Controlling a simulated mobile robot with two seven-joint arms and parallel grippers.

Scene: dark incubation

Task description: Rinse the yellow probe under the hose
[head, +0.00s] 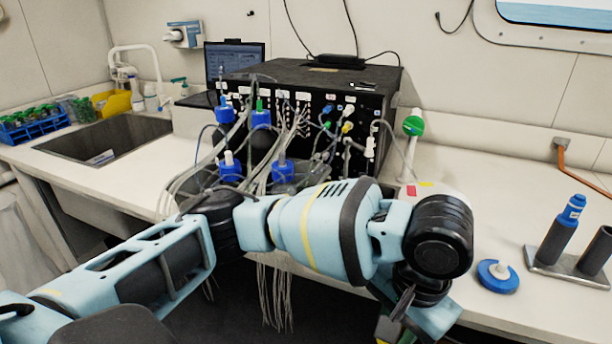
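I cannot make out a yellow probe for certain. A small yellow connector (347,128) shows on the front of the black instrument box (310,85). An orange hose (580,178) hangs from a wall fitting at the right. A white curved tap (135,50) stands behind the sink at the left. My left arm reaches across the picture in front of the box. My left gripper (402,312) points down at the front edge of the counter, partly hidden by its wrist, and its fingers are unclear. A small green and orange patch shows beside it. My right gripper is not in view.
The sink (105,137) is at the left, with a blue tube rack (32,125) beside it. Grey cables hang from the box. A blue-topped probe (566,222) stands in a metal holder (575,273) at the right, near a blue disc (497,276). The right counter (490,185) has free room.

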